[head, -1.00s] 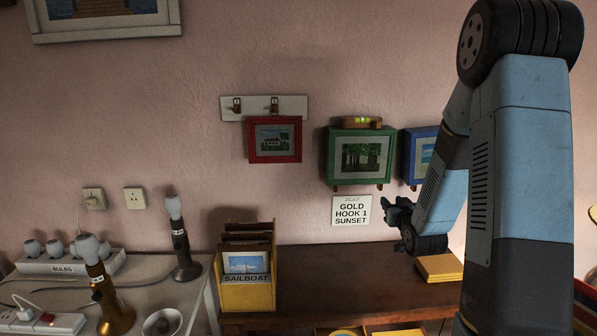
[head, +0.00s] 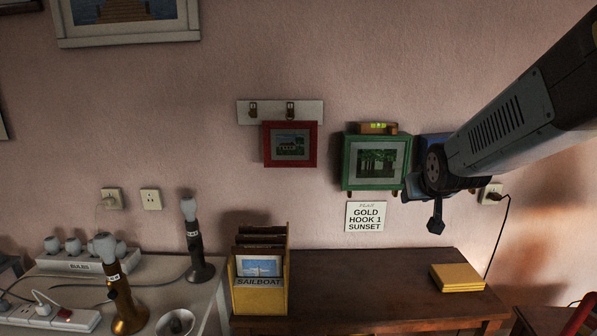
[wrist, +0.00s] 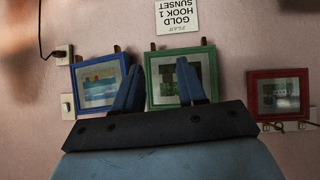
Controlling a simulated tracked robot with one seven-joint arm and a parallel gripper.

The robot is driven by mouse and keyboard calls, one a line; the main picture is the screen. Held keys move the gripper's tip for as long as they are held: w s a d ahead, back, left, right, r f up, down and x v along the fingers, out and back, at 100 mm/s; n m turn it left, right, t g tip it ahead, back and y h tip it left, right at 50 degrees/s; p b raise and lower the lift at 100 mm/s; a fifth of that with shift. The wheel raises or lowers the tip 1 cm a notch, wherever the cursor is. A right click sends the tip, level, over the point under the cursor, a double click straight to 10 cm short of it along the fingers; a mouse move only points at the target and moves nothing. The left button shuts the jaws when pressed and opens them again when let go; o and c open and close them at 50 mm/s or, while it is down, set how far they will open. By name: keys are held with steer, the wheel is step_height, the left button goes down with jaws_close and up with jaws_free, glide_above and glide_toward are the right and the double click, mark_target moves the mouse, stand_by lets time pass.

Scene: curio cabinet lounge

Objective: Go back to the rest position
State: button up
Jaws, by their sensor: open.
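My gripper (wrist: 159,66) shows in the wrist view with its two blue fingers apart and nothing between them. In the head view the end of my arm (head: 436,222) is raised in front of the wall, right of the green frame, and its fingertips are hard to make out. It covers most of the blue frame (head: 430,143). The green frame (head: 377,163) and the red frame (head: 290,144) hang on the wall. The wrist view shows the scene upside down, with the blue, green and red frames behind the fingers.
A dark wooden table (head: 350,285) holds a yellow sailboat box (head: 260,290) and a yellow block (head: 457,278). Left of it a pale table carries lamps (head: 195,240), a bulb rack (head: 85,260) and a power strip (head: 50,318). A cord (head: 503,235) hangs at the right.

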steer(key=s+a+r+g, duration=0.2)
steer(key=s, duration=0.8)
steer(key=s+a+r+g+y, duration=0.1)
steer(key=s+a+g, duration=0.1)
steer(key=s, duration=0.8)
steer(key=shift+s+r+g, duration=0.3)
steer(key=shift+r, duration=0.05)
